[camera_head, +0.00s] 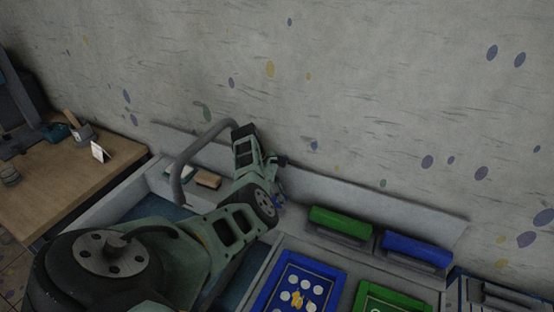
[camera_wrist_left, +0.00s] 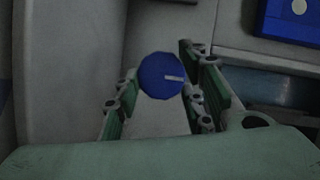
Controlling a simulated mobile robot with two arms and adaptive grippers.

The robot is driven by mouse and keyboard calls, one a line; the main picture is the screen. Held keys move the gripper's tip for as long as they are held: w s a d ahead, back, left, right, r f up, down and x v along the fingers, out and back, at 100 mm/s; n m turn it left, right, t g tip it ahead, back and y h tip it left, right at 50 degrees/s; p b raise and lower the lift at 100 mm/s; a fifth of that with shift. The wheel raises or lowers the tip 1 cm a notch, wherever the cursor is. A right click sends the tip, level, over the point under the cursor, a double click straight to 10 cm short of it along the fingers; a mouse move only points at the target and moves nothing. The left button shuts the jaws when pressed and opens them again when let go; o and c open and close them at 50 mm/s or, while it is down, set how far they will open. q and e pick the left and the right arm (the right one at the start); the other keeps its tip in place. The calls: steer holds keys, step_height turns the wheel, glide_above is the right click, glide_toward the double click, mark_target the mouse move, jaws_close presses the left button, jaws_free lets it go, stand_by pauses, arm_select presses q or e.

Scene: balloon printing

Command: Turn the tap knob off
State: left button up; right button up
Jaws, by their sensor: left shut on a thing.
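The blue round tap knob (camera_wrist_left: 161,76) with a pale mark on its face shows in the left wrist view. It sits between the two fingers of my left gripper (camera_wrist_left: 160,100), which is shut on it. In the head view my left gripper (camera_head: 278,180) is at the back edge of the sink unit, right of the grey curved tap spout (camera_head: 184,160). My arm hides much of the knob there. My right gripper is not in view.
Green (camera_head: 341,222) and blue (camera_head: 416,249) blocks stand in holders along the back ledge. Blue (camera_head: 262,300) and green (camera_head: 368,291) framed printing screens lie in front. A wooden table (camera_head: 60,185) with tools is at the left. The speckled wall is close behind.

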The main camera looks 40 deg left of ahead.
arm_select(q)
steer(key=shift+w+a+r, duration=0.15)
steer(key=shift+r, duration=0.1)
steer(key=o, duration=0.9)
steer(key=shift+o, duration=1)
steer(key=shift+f, duration=0.2)
step_height(320, 180, up, 10)
